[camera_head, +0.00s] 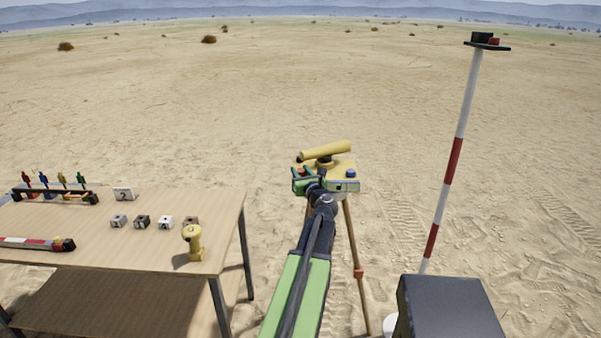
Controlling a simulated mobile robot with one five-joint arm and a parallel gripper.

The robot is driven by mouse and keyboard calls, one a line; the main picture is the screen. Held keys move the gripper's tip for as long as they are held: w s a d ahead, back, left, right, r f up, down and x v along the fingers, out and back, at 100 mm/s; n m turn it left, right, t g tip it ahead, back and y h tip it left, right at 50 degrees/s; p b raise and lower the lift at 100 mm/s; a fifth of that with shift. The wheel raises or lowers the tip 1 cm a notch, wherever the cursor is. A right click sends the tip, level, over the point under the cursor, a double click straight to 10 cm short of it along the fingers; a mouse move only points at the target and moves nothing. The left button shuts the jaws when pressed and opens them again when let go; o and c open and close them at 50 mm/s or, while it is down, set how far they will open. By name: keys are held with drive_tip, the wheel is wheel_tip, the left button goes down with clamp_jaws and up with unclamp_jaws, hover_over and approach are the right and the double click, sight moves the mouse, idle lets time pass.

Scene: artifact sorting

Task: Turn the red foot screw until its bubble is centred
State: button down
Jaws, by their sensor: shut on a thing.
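A yellow surveying level stands on a tripod, its telescope (326,152) pointing up to the right over a yellow base plate (343,168). A blue foot screw (351,173) shows at the base's right side. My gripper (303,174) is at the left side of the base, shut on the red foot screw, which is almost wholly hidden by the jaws. Small dark marks show on the base's front face, too small to read. I cannot tell where the bubble sits.
A wooden table (120,245) at left bears a rack of coloured pieces (52,190), several small cubes (141,222), a yellow instrument (193,242) and a red-and-white rod (25,243). A red-and-white pole (452,165) stands at right. Open sand lies beyond.

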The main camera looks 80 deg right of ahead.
drive_tip(key=c, duration=1)
unclamp_jaws()
drive_tip(key=v, duration=1.2)
drive_tip(key=shift+s, duration=0.1)
